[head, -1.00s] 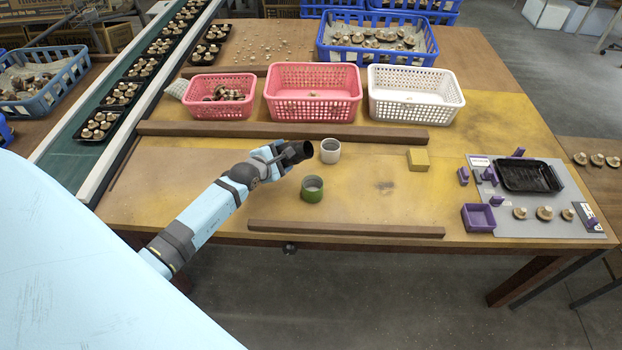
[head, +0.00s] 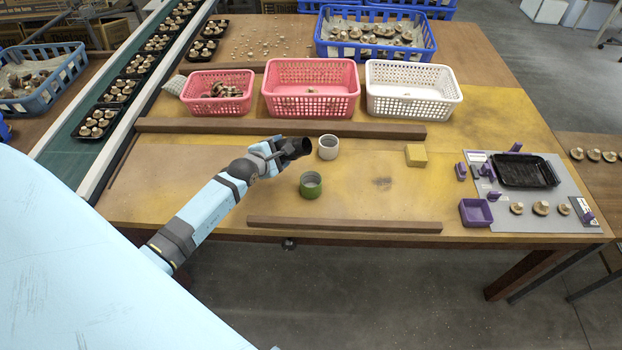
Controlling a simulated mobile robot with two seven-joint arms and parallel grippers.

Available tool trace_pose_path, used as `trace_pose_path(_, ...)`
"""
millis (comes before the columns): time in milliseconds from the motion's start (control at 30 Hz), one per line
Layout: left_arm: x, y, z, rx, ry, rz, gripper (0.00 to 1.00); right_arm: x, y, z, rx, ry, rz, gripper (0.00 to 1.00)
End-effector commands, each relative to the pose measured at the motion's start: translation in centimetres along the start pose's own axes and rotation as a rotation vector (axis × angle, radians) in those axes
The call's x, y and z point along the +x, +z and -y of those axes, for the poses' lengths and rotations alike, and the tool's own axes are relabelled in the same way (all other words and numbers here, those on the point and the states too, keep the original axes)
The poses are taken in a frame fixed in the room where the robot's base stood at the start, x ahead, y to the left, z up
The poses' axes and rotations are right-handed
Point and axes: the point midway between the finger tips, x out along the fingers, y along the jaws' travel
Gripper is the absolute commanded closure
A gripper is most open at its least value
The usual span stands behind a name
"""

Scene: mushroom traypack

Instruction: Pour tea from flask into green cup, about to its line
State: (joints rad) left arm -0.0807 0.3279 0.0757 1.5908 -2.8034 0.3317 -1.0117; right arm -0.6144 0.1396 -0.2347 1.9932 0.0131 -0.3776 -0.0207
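The green cup (head: 311,190) stands upright on the wooden table, with a grey interior; its line and any liquid inside cannot be made out. My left gripper (head: 275,152) is behind and left of the green cup, shut on a dark flask (head: 293,148). The flask lies tilted, near level, with its dark round end facing right, towards a white cup (head: 328,153). The fingers partly hide the flask, and no stream of tea shows. My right gripper is not in view.
A long wooden bar (head: 345,226) lies in front of the cups and another (head: 280,128) behind them. Pink baskets and a white basket (head: 412,108) stand farther back. A yellow block (head: 416,155) and a grey board (head: 530,226) with a black tray lie to the right.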

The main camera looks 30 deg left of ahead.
Motion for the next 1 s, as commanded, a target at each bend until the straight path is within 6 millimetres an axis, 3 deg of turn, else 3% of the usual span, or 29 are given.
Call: trace_pose_path(1000, -0.3, 0.3, -0.9, 0.064, 0.004, -0.027, 1.00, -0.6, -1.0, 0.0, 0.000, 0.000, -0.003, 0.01)
